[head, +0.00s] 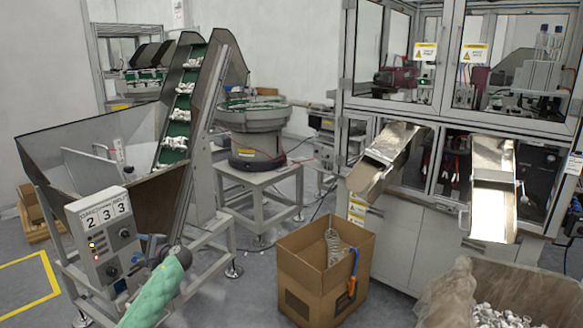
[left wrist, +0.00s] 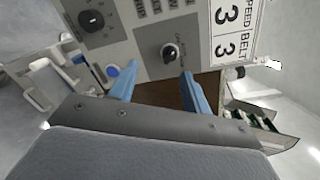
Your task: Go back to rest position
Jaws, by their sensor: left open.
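My left gripper (head: 152,245) is at the lower left of the head view, at the end of my green-sleeved arm, close to the control box (head: 103,240) marked 2 3 3. In the left wrist view, its two blue fingers (left wrist: 158,88) are spread apart with nothing between them. A black knob (left wrist: 170,52) on the grey panel shows just beyond the fingertips; I cannot tell how far off it is. My right gripper is in neither view.
The control box sits on the feeder hopper (head: 80,150) with its inclined belt (head: 178,115). A cardboard box (head: 325,270) stands on the floor in the middle. A lined bin of white parts (head: 500,318) is at lower right, below the machine's metal chutes (head: 492,190).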

